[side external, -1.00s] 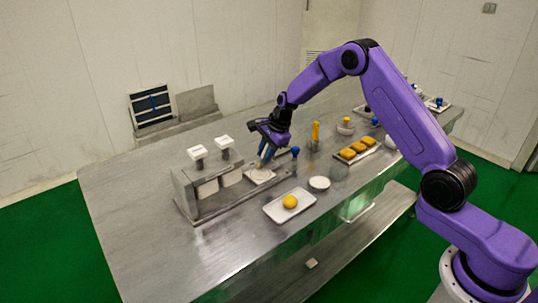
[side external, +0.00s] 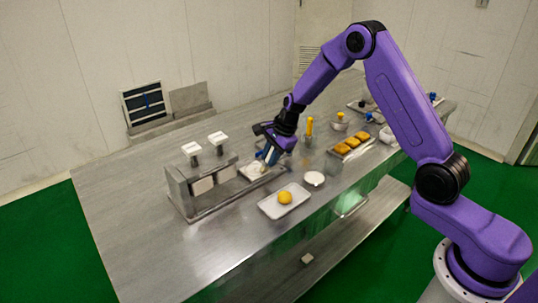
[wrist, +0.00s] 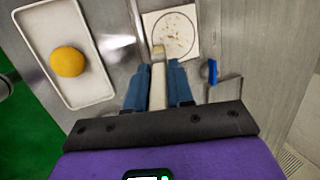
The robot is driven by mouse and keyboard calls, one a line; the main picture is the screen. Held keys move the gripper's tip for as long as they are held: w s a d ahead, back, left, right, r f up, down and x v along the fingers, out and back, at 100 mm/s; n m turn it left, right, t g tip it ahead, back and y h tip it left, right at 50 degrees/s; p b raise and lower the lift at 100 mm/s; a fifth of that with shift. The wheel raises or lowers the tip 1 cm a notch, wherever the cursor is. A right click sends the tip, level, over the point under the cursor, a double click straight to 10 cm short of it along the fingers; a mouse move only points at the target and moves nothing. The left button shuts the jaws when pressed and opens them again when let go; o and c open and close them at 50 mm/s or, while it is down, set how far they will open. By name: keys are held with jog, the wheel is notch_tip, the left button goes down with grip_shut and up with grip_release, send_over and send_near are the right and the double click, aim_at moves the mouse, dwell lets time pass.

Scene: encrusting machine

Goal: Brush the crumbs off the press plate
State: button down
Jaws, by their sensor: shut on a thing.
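The press plate (wrist: 178,20) is a pale square with a round face, and brown crumbs (wrist: 174,42) are scattered on it. In the side view the press plate (side external: 252,171) lies at the right end of the metal press. My gripper (wrist: 158,86) has blue fingers and is shut on a pale-handled brush (wrist: 158,72). The brush tip is at the plate's near edge in the wrist view; I cannot tell if it touches. In the side view my gripper (side external: 268,158) is low, just right of the plate, and hides most of the brush.
A white tray (side external: 266,207) with a yellow ball (side external: 285,198) and a white round dish (side external: 314,178) stand in front. A blue piece (wrist: 212,71) is close to the right of my fingers. A tray of golden pieces (side external: 351,144) is farther right. The table's left front is clear.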

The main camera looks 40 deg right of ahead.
jog(key=shift+r, duration=3)
jog(key=shift+r, duration=0.1)
jog(key=shift+r, duration=1.45)
jog(key=a+r, duration=0.3)
jog(key=shift+s+d+f+x, duration=0.1)
jog(key=shift+s+x, duration=0.1)
jog(key=shift+x, duration=0.65)
jog(key=shift+s+d+f+x, duration=0.1)
jog(key=shift+s+x, duration=0.05)
jog(key=shift+x, duration=0.65)
jog(key=shift+s+d+x, duration=0.1)
jog(key=shift+s+x, duration=0.1)
jog(key=shift+x, duration=0.65)
jog(key=shift+r, duration=0.15)
